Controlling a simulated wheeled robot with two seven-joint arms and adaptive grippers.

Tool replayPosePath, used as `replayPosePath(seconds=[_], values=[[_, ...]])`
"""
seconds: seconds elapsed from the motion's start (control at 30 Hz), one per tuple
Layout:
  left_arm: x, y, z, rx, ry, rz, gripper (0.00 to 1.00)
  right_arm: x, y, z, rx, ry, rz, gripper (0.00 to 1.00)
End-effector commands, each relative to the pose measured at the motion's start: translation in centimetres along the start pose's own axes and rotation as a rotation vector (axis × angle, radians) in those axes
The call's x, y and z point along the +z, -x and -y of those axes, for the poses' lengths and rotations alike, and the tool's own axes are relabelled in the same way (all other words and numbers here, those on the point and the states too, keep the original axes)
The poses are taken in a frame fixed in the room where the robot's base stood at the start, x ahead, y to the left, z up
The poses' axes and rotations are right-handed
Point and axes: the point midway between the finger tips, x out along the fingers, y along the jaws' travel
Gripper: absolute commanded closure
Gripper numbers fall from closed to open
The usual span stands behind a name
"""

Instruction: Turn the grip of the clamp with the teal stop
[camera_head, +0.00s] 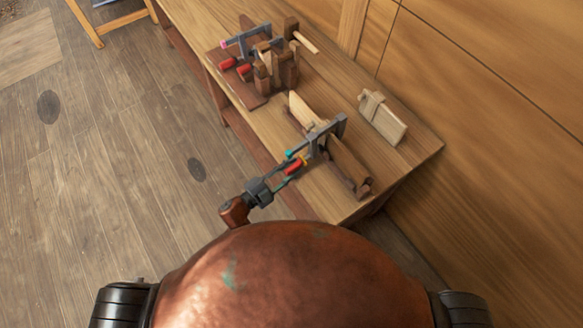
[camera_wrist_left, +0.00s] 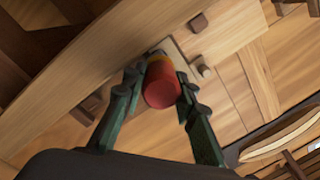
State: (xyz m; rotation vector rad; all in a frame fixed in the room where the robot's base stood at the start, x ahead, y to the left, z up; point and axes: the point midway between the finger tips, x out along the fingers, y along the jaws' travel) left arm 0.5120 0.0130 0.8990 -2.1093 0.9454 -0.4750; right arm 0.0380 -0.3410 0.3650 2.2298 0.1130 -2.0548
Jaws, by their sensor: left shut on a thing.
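The clamp with the teal stop (camera_head: 290,153) sits near the front end of the bench. Its grey bar (camera_head: 328,131) reaches over a wooden plank piece (camera_head: 347,160). Its red grip (camera_head: 293,167) with a yellow collar points toward my left gripper (camera_head: 288,173). In the left wrist view the red grip (camera_wrist_left: 161,86) lies between the two green fingers of my left gripper (camera_wrist_left: 158,80), which is shut on it. The fingers cover part of the grip's sides. My right gripper is not in view.
Another clamp (camera_head: 240,40) with a pink stop stands farther back, among red grips (camera_head: 244,69) and upright wooden blocks (camera_head: 286,68). A pale wooden block (camera_head: 383,118) lies right of the plank. A wooden wall (camera_head: 490,85) borders the bench (camera_head: 415,150).

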Motion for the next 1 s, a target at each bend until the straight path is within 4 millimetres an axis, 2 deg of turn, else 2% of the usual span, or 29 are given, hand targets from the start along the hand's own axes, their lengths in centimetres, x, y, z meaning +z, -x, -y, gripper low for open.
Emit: replayPosePath(seconds=[0.03, 0.07, 0.3, 0.8, 1.0], values=[[0.12, 0.11, -0.16, 0.002, 0.001, 0.003, 0.98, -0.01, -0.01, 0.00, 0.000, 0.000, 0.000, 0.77], [0.12, 0.11, -0.16, 0.002, 0.001, 0.003, 0.73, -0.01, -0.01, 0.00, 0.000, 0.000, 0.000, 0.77], [0.07, 0.05, -0.10, 0.001, 0.001, 0.002, 0.56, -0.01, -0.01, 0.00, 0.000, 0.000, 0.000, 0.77], [0.04, 0.03, -0.11, 0.002, 0.005, 0.001, 0.56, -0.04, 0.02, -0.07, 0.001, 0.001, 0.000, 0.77], [-0.11, 0.01, 0.06, 0.012, 0.106, 0.001, 0.56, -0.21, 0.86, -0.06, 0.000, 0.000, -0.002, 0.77]])
